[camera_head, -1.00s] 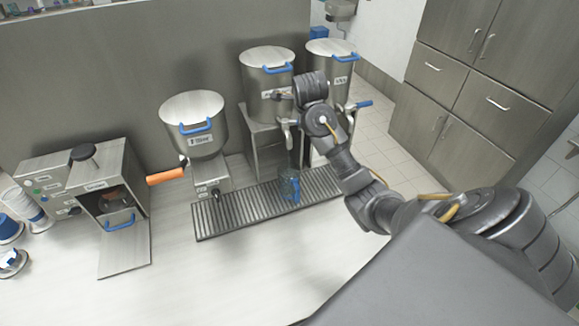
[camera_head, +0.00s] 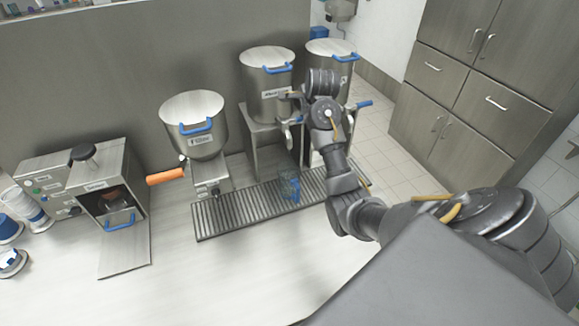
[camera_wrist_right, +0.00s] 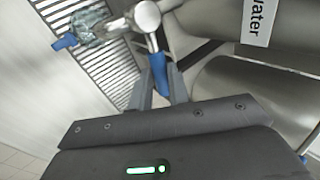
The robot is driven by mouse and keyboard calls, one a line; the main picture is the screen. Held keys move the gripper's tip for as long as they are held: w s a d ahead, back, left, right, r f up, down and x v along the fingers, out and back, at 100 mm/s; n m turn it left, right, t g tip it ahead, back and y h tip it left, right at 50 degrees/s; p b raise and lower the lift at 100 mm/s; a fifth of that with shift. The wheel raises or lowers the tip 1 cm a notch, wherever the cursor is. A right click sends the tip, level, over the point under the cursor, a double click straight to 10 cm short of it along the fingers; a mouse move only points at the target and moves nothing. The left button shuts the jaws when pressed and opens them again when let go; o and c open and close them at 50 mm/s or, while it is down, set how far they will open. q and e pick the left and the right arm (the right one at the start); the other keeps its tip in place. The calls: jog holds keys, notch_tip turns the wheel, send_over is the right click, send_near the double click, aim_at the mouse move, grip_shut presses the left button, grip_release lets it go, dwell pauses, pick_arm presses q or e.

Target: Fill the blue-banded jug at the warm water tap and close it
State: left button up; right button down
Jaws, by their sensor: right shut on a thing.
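The jug (camera_head: 290,187), clear with blue parts, stands on the slatted drip tray below the middle water tank (camera_head: 266,92). In the right wrist view the jug (camera_wrist_right: 90,24) shows at upper left with its blue handle, close to a metal tap (camera_wrist_right: 148,18). That tap has a blue-ended lever (camera_wrist_right: 159,72). My right gripper (camera_wrist_right: 161,90) is shut on the lever's blue end. In the head view the right gripper (camera_head: 291,97) is at the front of the middle tank, its fingers hard to make out. The water level cannot be told. My left gripper is out of view.
The drip tray (camera_head: 225,215) runs along the counter. Another tank (camera_head: 334,66) stands right of the middle one, partly behind my arm. A hopper (camera_head: 192,125) with an orange handle and a metal box machine (camera_head: 107,190) stand left. The front counter is clear.

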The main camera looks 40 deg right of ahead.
jog(key=shift+w, duration=0.1)
jog(key=shift+w+d+n+y, duration=0.25)
jog(key=shift+n+y, duration=0.15)
jog(key=shift+n, duration=0.3)
jog(key=shift+r, duration=0.15)
jog(key=shift+r+n, duration=0.1)
jog(key=shift+n, duration=0.3)
